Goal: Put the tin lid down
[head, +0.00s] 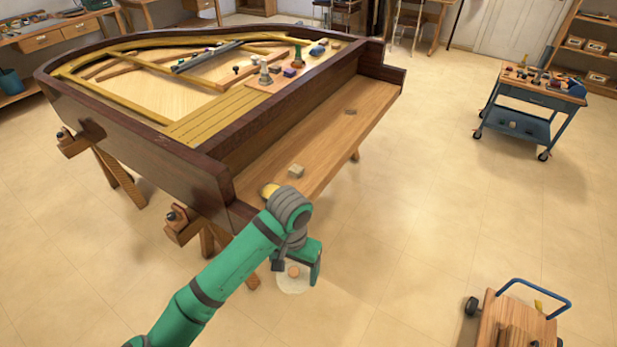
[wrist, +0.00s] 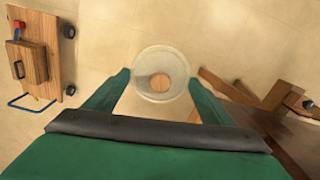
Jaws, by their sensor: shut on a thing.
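The tin lid, a pale round disc with a brown round middle (head: 292,285), is held out over the floor in front of the piano's near end. In the wrist view the lid (wrist: 163,58) sits between my two green fingers. My gripper (wrist: 160,82) is shut on it, with the fingertips at its left and right sides. In the head view my gripper (head: 296,266) is beside the keybed's near end, clear of the wood.
The keybed (head: 330,135) is a long bare wooden shelf along the piano (head: 190,175). A wooden cart (head: 515,325) stands at the lower right, a blue tool trolley (head: 530,100) farther back. Floor between is free.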

